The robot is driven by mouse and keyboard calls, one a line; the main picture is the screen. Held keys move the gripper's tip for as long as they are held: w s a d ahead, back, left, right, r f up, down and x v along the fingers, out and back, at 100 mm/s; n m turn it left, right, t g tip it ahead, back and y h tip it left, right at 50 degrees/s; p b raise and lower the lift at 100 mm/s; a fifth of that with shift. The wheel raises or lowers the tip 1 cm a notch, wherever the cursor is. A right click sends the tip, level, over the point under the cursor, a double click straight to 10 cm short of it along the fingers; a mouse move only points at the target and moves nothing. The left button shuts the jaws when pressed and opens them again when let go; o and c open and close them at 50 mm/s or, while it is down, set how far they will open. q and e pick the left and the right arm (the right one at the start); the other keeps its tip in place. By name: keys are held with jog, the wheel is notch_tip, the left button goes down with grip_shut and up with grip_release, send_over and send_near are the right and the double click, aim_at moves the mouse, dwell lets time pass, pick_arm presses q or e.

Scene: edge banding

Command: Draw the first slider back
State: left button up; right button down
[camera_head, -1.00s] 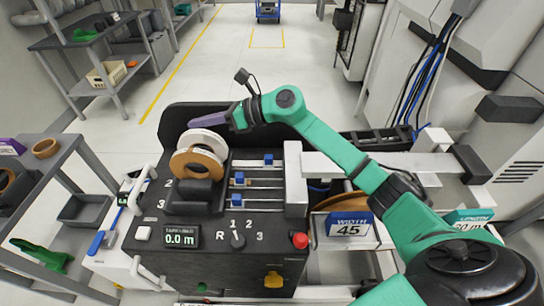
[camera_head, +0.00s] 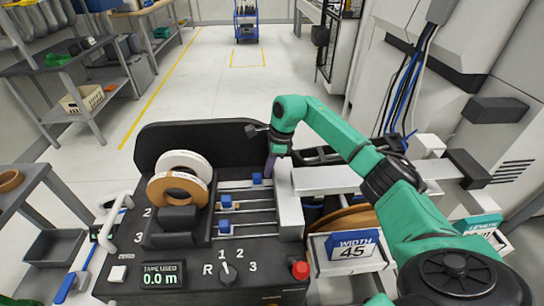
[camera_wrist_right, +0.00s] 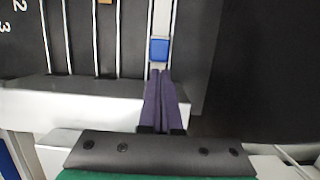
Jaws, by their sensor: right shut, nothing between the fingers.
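Several blue slider blocks sit on parallel rails on the black machine top. The farthest blue slider (camera_head: 257,178) is toward the right end of its rail, near the grey crossbar (camera_head: 289,205). My right gripper (camera_head: 269,174) points down beside it, on its crossbar side. In the right wrist view, its purple fingers (camera_wrist_right: 160,73) are shut and empty, with the tips right by the blue slider (camera_wrist_right: 158,50); whether they touch cannot be told. The middle slider (camera_head: 225,201) and the nearest slider (camera_head: 224,226) sit farther left. My left gripper is not in view.
White and brown tape rolls (camera_head: 179,182) stand left of the rails. A selector knob (camera_head: 228,270), a red button (camera_head: 300,270) and a display reading 0.0 m (camera_head: 162,276) are in front.

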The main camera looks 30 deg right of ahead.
jog(key=shift+a+f, duration=0.1)
jog(key=shift+f, duration=0.1)
jog(key=shift+w+a, duration=0.1)
jog(key=w+a, duration=0.1)
jog(key=a, duration=0.2)
jog(key=w+a+b, duration=0.1)
jog(key=a, duration=0.1)
jog(key=w+a+b, duration=0.1)
jog(key=w+a, duration=0.1)
jog(key=a, duration=0.1)
jog(key=shift+a, duration=0.3)
